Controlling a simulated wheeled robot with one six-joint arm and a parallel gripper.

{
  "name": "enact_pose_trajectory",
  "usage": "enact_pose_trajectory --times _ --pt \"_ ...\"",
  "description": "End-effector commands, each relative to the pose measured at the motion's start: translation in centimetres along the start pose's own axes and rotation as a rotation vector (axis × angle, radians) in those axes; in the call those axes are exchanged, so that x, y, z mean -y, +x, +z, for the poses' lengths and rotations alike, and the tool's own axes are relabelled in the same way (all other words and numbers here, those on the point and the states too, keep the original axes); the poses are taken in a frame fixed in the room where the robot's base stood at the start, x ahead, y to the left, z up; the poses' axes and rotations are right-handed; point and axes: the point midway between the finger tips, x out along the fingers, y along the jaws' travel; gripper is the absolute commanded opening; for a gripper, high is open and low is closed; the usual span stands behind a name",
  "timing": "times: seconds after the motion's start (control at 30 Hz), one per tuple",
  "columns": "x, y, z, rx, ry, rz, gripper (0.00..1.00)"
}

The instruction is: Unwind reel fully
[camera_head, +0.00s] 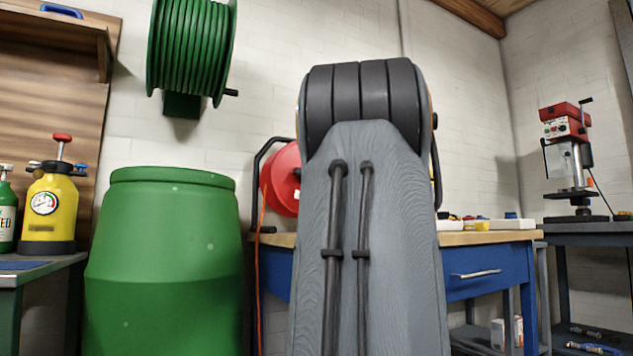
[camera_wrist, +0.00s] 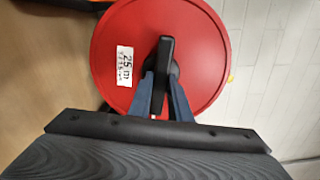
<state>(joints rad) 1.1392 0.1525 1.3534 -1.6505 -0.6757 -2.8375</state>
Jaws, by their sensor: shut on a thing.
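A red reel (camera_wrist: 120,40) with a white "25 m" label fills the middle of the wrist view. In the head view the red reel (camera_head: 282,178) stands on the workbench, partly hidden by my arm. An orange cord (camera_head: 261,245) hangs from it down past the bench's left edge. My gripper (camera_wrist: 162,82) has its two fingers on either side of a black crank handle (camera_wrist: 165,55) at the reel's centre and is shut on it. My arm hides the gripper in the head view. How much cord is left on the reel cannot be seen.
A blue workbench with a wooden top (camera_head: 486,238) carries small items at right. A green barrel (camera_head: 165,270) stands left of it, below a green wall-mounted hose reel (camera_head: 190,45). A yellow sprayer (camera_head: 48,210) is at far left and a red drill press (camera_head: 568,150) at far right.

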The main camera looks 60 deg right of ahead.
Motion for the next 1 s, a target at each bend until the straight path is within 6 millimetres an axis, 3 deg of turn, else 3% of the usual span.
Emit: enact_pose_trajectory --times 0.33,0.37,0.47,0.77,1.0 --pt "-0.2 -0.1 -0.3 -0.004 -0.001 0.004 0.00" --pt "-0.2 -0.1 -0.3 -0.004 -0.001 0.004 0.22" --pt "-0.2 0.0 -0.2 -0.002 -0.001 0.003 0.36" --pt "-0.1 -0.2 0.0 -0.001 -0.001 0.002 0.36" --pt "0.1 -3.2 -0.1 -0.003 0.000 0.001 0.36"
